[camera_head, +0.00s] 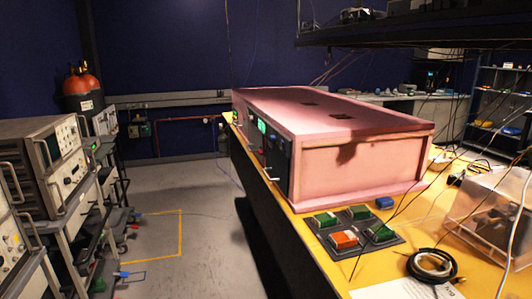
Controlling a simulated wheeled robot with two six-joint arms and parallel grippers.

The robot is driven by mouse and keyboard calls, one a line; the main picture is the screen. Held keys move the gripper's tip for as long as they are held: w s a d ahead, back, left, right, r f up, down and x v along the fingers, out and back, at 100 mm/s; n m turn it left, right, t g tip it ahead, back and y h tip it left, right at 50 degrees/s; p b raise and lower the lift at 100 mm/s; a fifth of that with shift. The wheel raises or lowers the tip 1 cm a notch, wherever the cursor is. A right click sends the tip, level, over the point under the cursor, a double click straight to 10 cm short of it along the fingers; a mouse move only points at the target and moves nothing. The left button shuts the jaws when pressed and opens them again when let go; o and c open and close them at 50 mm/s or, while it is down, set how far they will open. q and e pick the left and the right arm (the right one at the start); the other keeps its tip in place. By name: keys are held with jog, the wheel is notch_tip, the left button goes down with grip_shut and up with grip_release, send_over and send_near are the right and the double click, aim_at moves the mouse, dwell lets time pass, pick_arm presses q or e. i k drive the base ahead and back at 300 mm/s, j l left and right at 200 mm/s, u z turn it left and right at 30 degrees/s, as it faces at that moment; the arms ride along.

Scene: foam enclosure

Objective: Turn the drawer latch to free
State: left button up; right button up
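The pink foam enclosure (360,165) sits on a yellow-topped bench (290,222). Its long left face is seen at a steep angle and carries dark panels (277,160) and a lit green screen (262,126). A small pale handle-like part (269,174) sticks out low on the dark panel. I cannot tell whether it is the drawer latch or how it is turned. The drawer front cannot be made out clearly. Neither of my grippers shows in the head view.
A dark tray (357,246) with green and orange blocks, a coiled black cable (432,265) and a clear bin (492,215) stand on the bench. Instrument racks (52,160) line the left side. The grey floor (180,200) between racks and bench is mostly open.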

aim_at(260, 151)
jog(key=i+j+z, duration=0.15)
jog(key=z, duration=0.2)
jog(key=i+j+z, duration=0.45)
jog(key=z, duration=0.25)
jog(key=j, duration=0.1)
